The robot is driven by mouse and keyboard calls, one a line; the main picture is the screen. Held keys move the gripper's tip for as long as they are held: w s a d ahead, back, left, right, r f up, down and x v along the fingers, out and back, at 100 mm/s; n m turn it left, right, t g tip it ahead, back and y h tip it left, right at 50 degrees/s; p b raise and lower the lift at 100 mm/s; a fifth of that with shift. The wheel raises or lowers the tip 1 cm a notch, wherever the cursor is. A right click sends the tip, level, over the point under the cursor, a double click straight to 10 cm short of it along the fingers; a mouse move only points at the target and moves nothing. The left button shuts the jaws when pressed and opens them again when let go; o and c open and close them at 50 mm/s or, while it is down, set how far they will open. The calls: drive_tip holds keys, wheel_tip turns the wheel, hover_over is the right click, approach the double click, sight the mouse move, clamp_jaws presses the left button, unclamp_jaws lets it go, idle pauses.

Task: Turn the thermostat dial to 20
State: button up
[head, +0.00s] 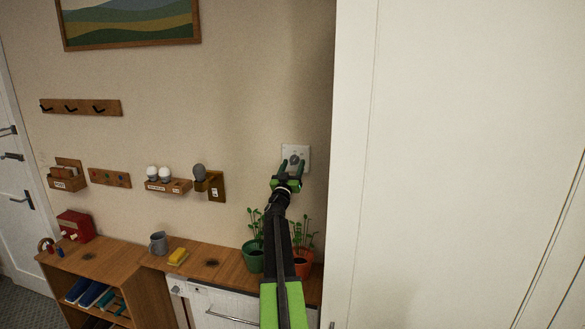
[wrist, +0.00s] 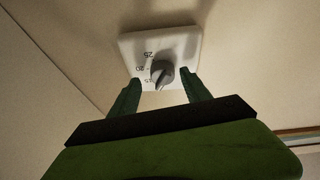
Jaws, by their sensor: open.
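The thermostat is a white square plate (head: 302,153) on the wall, near the tall white cabinet's edge. The plate also shows in the wrist view (wrist: 184,45). Its round grey dial (wrist: 162,73) sits at the plate's middle, with the numbers 15, 20 and 25 printed to its left. The dial's pale pointer points down and slightly left, near the 15 side; its exact setting is hard to read. My green gripper (wrist: 158,82) is open, with one finger on each side of the dial, apart from it as far as I can see. In the head view my gripper (head: 290,166) is in front of the plate.
The white cabinet (head: 450,160) closes off the right side.

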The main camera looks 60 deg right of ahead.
drive_tip(key=b+v, duration=0.6)
drive_tip(key=v, duration=1.1)
drive_tip(key=w+d+r+t+p, duration=0.1)
drive_tip(key=d+r+p, duration=0.1)
drive_tip(key=d, duration=0.3)
drive_tip(key=w+d+r+p, duration=0.2)
drive_tip(key=d, duration=0.3)
drive_tip(key=w+d+r+t+y+p, duration=0.1)
drive_tip(key=d+r+p, duration=0.1)
drive_tip(key=d, duration=0.3)
drive_tip(key=shift+w+d+r+n+t, duration=0.3)
drive_tip(key=shift+d+r+n, duration=0.05)
drive_tip(key=shift+n, duration=0.05)
clamp_jaws()
